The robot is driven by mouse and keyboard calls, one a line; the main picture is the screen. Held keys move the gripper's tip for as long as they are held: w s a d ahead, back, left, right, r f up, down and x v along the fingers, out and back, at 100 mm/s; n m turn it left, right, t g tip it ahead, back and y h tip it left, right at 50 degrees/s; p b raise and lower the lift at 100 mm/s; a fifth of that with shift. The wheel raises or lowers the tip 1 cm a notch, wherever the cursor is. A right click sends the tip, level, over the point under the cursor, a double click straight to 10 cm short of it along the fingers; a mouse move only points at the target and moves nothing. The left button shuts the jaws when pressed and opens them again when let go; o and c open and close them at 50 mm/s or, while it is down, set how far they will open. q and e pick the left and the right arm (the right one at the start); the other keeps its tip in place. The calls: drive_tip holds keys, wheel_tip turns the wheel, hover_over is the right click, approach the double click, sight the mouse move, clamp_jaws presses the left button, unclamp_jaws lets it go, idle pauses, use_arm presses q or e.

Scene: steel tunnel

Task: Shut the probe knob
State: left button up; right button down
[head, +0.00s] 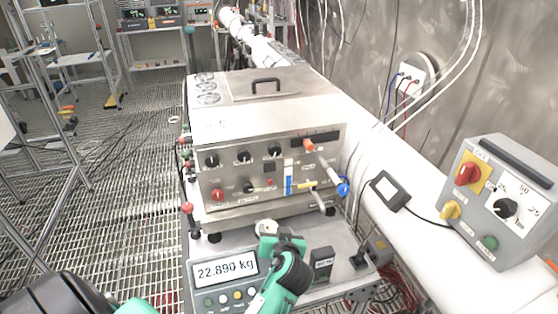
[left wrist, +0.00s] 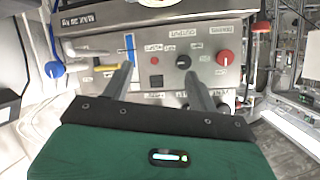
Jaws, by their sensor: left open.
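The steel instrument box (head: 225,125) stands in the middle of the head view, its front panel carrying several small knobs. A red knob (head: 218,195) and a black knob (head: 249,187) sit low on the panel. A yellow handle (head: 305,185) and a blue ball knob (head: 343,190) are at its right. I cannot read which one is the probe knob. My left gripper (head: 270,234) is in front of the panel's lower part. In the left wrist view its two fingers (left wrist: 160,85) are apart and empty, with the yellow handle (left wrist: 107,67) beside one finger. My right gripper is not in view.
A scale display (head: 226,270) reading 22.890 kg stands below the box. A grey control box (head: 505,200) with a red switch is at the right, on a white pipe. A small black-framed device (head: 389,190) lies between.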

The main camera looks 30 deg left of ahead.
sight(275, 152)
use_arm(q)
drive_tip(key=w+r+n+t+y, duration=0.3)
drive_tip(key=w+r, duration=0.4)
drive_tip(key=r, duration=0.6)
drive_tip(key=shift+g+y, duration=0.4)
drive_tip(key=shift+y, duration=0.2)
drive_tip(key=p+x, duration=0.4)
drive_tip(key=x, duration=0.8)
drive_tip(key=shift+w+a+p, duration=0.2)
drive_tip(key=shift+w+p, duration=0.05)
drive_tip(key=shift+p, duration=0.05)
drive_tip(key=shift+w+a+f, duration=0.15)
drive_tip(key=shift+w+a, duration=0.25)
drive_tip(key=shift+a, duration=0.05)
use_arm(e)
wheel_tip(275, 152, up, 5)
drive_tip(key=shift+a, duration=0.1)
use_arm(q)
drive_tip(key=c, duration=1)
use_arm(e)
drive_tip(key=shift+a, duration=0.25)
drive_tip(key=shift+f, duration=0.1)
